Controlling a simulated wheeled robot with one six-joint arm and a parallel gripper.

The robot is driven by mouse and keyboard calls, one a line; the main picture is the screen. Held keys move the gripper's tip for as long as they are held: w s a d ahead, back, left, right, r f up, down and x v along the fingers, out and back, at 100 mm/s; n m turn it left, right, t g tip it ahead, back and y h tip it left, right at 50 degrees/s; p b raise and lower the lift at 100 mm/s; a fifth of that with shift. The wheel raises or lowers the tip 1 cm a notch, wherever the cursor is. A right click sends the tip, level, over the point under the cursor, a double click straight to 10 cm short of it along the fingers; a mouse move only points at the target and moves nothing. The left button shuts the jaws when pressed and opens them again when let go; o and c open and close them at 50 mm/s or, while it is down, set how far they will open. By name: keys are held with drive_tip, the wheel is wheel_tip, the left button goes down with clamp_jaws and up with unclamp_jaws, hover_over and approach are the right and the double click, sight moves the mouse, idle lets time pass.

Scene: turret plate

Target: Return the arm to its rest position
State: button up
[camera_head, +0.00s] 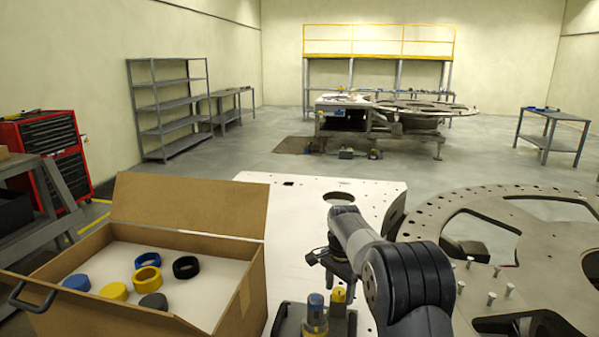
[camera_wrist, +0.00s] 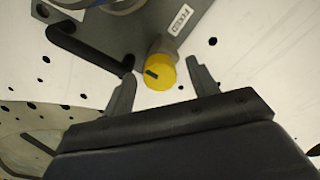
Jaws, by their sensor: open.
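My arm (camera_head: 405,275) reaches out over the white plate (camera_head: 290,190), beside the grey turret ring. My gripper (camera_wrist: 160,68) is open and empty in the wrist view, with its two fingers spread apart. A yellow round cap (camera_wrist: 160,76) with a dark slot shows between and beyond the fingertips; neither finger visibly touches it. The cap is at the edge of a dark grey fixture (camera_wrist: 110,38) with a white label and a black handle. In the head view the fixture carries a yellow part (camera_head: 339,296) and a blue-topped cylinder (camera_head: 315,302).
A cardboard box (camera_head: 255,290) at the left holds several blue, yellow and black rings and caps. The turret ring (camera_head: 425,205) with upright bolts lies close on the right. Shelves (camera_head: 165,105), a red tool cabinet (camera_head: 72,165) and benches stand farther back. The middle floor is mostly clear.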

drive_tip(key=shift+m, duration=0.4)
drive_tip(key=shift+r, duration=1.4)
drive_tip(key=shift+b, duration=0.3)
